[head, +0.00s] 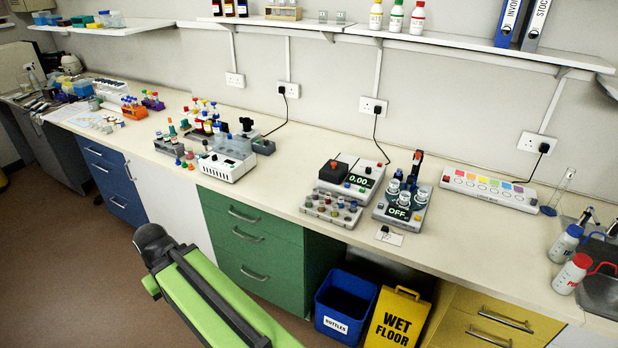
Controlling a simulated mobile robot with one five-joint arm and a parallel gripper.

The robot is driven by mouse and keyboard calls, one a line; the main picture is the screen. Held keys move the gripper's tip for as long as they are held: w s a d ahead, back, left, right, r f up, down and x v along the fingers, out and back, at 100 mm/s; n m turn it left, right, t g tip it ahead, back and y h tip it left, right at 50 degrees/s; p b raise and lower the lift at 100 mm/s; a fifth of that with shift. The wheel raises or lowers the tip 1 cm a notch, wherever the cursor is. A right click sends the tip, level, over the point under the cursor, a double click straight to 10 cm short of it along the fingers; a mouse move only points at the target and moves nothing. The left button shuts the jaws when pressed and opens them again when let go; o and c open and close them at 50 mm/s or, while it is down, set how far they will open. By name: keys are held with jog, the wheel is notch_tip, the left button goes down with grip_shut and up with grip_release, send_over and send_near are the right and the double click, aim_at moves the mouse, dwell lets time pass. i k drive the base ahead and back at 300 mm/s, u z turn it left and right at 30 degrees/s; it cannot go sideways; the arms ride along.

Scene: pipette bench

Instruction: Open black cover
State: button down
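A black box-shaped cover (333,174) with a small red knob on top sits on the left part of a white scale (362,187) whose display reads 0.00. The cover appears to be down on the scale, and what is under it is hidden. My green arm link with its black joint shows at the bottom left, in front of the bench and well away from the cover. My gripper is not in view.
A tray of small pots (331,208) stands just in front of the scale. A device reading OFF (398,211) stands close on its right, with a small card (388,235) before it. The bench top (285,180) left of the scale is clear. A shelf (450,43) runs above.

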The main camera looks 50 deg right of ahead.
aim_at(336, 167)
jog(key=u, duration=0.1)
jog(key=i, duration=1.35)
jog(key=z, duration=0.15)
jog(key=k, duration=0.85)
jog(key=z, duration=0.15)
jog(key=i, duration=0.85)
jog(key=u, duration=0.05)
